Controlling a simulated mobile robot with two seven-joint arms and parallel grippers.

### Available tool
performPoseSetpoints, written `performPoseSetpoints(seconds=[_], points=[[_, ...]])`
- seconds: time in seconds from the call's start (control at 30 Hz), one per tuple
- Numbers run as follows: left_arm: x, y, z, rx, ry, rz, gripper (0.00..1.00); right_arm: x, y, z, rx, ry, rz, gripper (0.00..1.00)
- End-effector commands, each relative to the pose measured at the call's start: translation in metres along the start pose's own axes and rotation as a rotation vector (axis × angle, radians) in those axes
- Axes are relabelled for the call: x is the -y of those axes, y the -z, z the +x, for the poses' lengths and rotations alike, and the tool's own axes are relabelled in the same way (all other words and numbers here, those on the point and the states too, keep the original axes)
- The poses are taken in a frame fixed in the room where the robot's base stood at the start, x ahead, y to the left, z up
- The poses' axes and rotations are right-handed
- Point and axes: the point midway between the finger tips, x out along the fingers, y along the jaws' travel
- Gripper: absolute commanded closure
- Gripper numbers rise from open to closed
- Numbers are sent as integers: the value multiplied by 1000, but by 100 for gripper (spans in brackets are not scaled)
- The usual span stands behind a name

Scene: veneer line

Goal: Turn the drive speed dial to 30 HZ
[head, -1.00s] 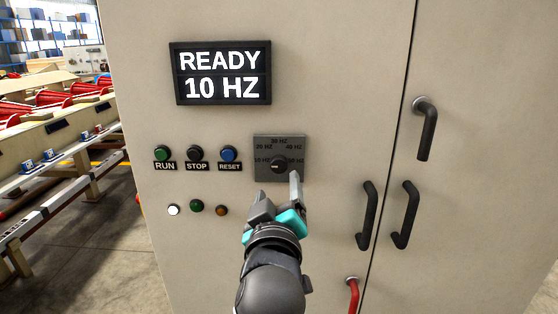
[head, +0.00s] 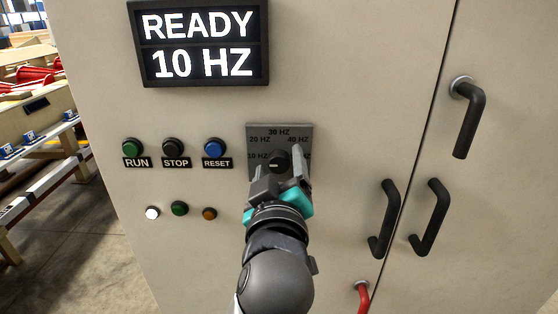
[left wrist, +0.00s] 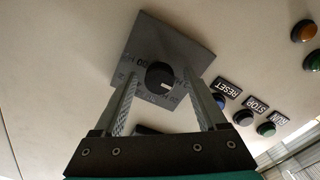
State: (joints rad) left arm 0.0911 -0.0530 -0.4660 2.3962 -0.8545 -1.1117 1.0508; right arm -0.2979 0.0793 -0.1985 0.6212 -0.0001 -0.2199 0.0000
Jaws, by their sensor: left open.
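The drive speed dial (head: 277,162) is a round black knob on a grey plate (head: 279,132) marked from 10 HZ upward, with 30 HZ at the top. In the head view its white mark points left, toward 10 HZ. The display (head: 203,44) reads READY 10 HZ. My left gripper (head: 279,168) is open in front of the plate and hides its lower part. In the left wrist view the knob (left wrist: 159,76) shows between and beyond the two open fingers (left wrist: 167,108); I cannot tell whether they touch it. My right gripper is not in view.
Left of the plate are the RUN (head: 132,148), STOP (head: 173,147) and RESET (head: 214,148) buttons, with small lamps (head: 180,208) below. Black door handles (head: 384,218) and a red handle (head: 362,296) stand out at the right. The cabinet face around the plate is flat.

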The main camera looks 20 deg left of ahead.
Motion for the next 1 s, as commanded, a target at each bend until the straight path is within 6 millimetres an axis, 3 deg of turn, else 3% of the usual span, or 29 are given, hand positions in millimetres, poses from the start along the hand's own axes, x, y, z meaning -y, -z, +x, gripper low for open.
performPoseSetpoints(seconds=[0.23,0.87,1.0], points=[[0,0,0,0,0,0,28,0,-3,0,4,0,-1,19],[0,0,0,-1,0,0,99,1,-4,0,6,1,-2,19],[0,0,0,-1,0,0,100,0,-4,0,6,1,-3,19]])
